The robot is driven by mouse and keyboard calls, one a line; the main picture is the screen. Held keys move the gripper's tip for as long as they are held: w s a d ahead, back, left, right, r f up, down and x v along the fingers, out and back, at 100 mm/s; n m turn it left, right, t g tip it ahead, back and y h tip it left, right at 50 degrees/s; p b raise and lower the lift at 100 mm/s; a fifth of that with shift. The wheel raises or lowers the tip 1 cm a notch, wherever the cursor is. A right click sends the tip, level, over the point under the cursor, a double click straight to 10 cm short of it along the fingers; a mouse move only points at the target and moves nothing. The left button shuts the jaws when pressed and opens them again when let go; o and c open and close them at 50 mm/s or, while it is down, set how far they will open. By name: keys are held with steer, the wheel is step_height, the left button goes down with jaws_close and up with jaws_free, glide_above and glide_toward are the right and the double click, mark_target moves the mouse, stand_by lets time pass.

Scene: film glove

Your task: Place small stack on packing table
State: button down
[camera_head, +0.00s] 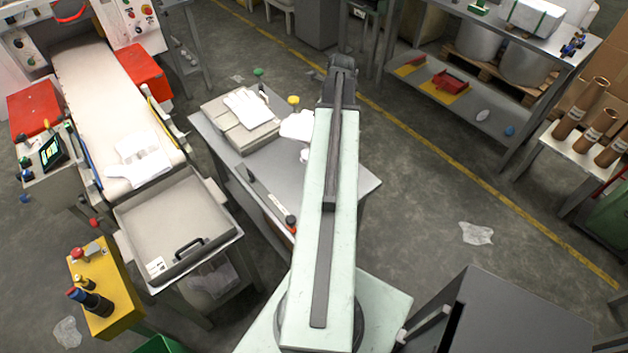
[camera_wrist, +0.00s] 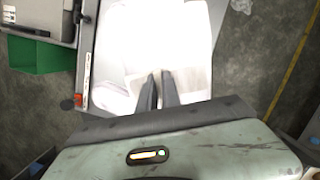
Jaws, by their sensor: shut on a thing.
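My gripper (camera_wrist: 160,76) is shut on a small white stack (camera_wrist: 150,35), which fills the middle of the wrist view and looks thin and glove-like. In the head view, white pieces of the stack (camera_head: 298,125) show left of my arm, above the grey packing table (camera_head: 320,185). My arm hides the gripper there. I cannot tell whether the stack touches the tabletop.
A grey-beige box (camera_head: 238,122) with white gloves (camera_head: 247,107) on top stands at the table's back left. A long bar (camera_head: 265,195) with a red-orange end lies along the left edge. A tray (camera_head: 175,225) and conveyor (camera_head: 105,100) stand left. The table's front is bare.

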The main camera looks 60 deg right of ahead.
steer(key=a+f+m, duration=0.1)
steer(key=f+m+b, duration=0.1)
steer(key=f, duration=0.1)
steer(key=s+a+f+m+b, duration=0.1)
steer(key=m, duration=0.1)
steer(key=shift+s+a+f+g+h, duration=0.1)
steer(key=shift+a+f+g+h, duration=0.2)
steer(key=shift+g+h, duration=0.1)
steer(key=shift+s+a+f+m, duration=0.1)
steer(key=shift+s+a+m, duration=0.1)
steer(key=shift+m, duration=0.5)
step_height(320, 180, down, 10)
steer(key=b, duration=1)
steer(key=shift+f+b, duration=0.2)
steer(key=shift+b, duration=0.2)
steer(key=c, duration=1.5)
jaws_free()
steer(key=shift+r, duration=0.1)
steer(key=shift+c, duration=0.2)
steer(key=shift+r, duration=0.1)
steer(key=r+p, duration=0.4)
steer(key=s+r+p, duration=0.1)
steer(key=r+p, duration=0.7)
steer(key=shift+s+a+r+p, duration=0.15)
steer(key=shift+s+a+p, duration=0.15)
steer(key=shift+s, duration=0.05)
